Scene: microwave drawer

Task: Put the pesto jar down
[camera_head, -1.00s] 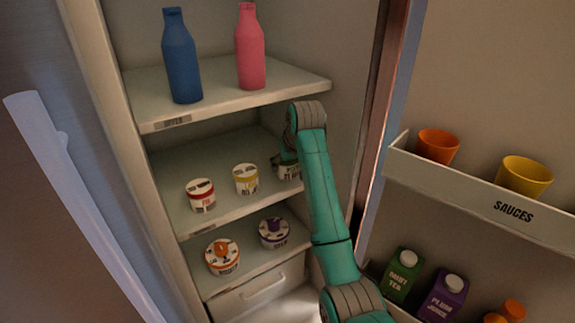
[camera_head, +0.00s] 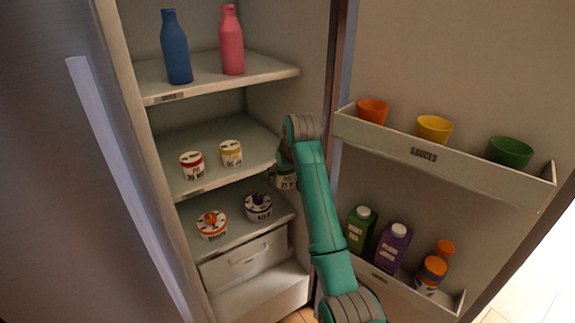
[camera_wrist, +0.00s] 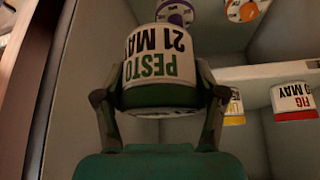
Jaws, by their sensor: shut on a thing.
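The pesto jar (camera_wrist: 158,70) is white with a green band and reads "PESTO 21 MAY"; it appears upside down in the wrist view. My gripper (camera_wrist: 160,108) is shut on it, a finger on each side. In the head view the jar (camera_head: 286,180) shows partly behind my arm, at the right front of the fridge, in front of the middle shelf's right end. My gripper (camera_head: 283,168) is mostly hidden there by my arm. It cannot be told whether the jar touches anything beneath.
The middle shelf (camera_head: 225,165) holds a red-banded jar (camera_head: 192,166) and a yellow-banded jar (camera_head: 231,153). The lower shelf (camera_head: 235,232) holds orange (camera_head: 212,225) and purple (camera_head: 258,206) jars. Bottles stand above. The open door's sauces rack (camera_head: 465,170) holds orange, yellow and green cups, with cartons below.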

